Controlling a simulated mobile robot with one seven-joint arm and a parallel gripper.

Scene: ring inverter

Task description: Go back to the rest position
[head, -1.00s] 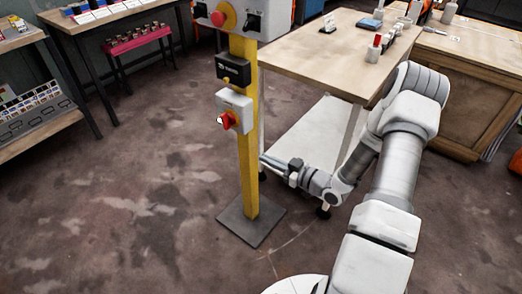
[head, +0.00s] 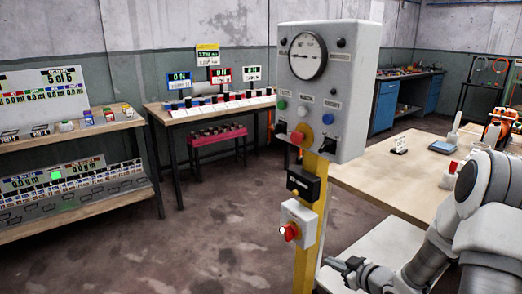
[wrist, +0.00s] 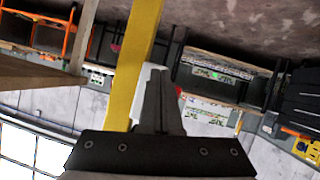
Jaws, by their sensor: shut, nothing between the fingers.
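My gripper (head: 336,263) is at the lower right of the head view, at the end of my grey and white arm. It is just right of the yellow post, near the height of the grey switch box (head: 298,226) with a red rotary knob (head: 289,231). In the wrist view my gripper (wrist: 162,75) has its fingers together with nothing between them. The yellow post (wrist: 138,60) rises behind the fingers, and part of the switch box shows behind them. I cannot tell the exact gap between fingers and post.
A grey control panel (head: 350,95) with a dial tops the yellow post. A wooden table (head: 395,180) stands right, close to my arm. Shelves with displays (head: 75,140) stand left, and a bench (head: 210,112) stands at the back. The floor (head: 190,245) at lower left is clear.

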